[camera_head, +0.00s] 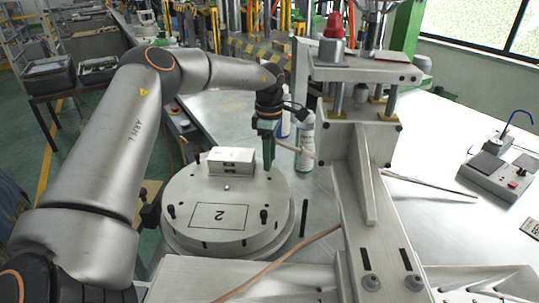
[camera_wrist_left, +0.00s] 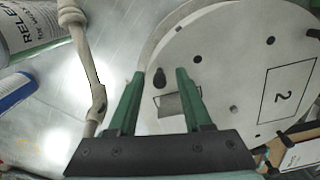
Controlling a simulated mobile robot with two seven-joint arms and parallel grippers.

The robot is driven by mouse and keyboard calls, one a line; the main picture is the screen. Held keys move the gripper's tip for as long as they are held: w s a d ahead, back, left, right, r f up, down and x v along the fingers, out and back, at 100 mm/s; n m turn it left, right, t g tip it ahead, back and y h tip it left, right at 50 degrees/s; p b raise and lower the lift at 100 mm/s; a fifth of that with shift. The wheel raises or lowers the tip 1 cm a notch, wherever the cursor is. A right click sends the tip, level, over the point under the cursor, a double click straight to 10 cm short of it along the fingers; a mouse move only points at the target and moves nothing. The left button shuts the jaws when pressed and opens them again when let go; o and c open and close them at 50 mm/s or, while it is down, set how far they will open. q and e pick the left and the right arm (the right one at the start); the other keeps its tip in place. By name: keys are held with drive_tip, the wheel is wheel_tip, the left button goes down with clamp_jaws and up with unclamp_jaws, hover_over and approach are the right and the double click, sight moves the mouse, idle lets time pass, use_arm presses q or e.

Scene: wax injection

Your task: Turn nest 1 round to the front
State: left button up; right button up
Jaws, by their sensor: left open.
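The round grey turntable (camera_head: 183,232) stands at the lower centre in the head view. A plate marked 2 (camera_head: 219,216) faces the front on it, and no label 1 shows. A white block (camera_head: 232,160) sits on its far side. Black pegs stand on the top, one at the left (camera_head: 171,211) and one at the right (camera_head: 264,216). My left gripper (camera_head: 268,166) points down at the turntable's far right edge. In the left wrist view its green fingers (camera_wrist_left: 160,75) are apart, with a black peg (camera_wrist_left: 157,84) between or just beyond their tips; contact cannot be told.
The machine frame (camera_head: 362,170) with a red cap rises close to the right. A white bottle (camera_head: 305,145) stands just behind my left gripper. A grey control box (camera_head: 497,176) lies far right. A thin hose (camera_head: 275,262) crosses the front.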

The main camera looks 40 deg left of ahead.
use_arm(q)
drive_tip(key=shift+c, duration=0.3)
clamp_jaws()
idle(1.1)
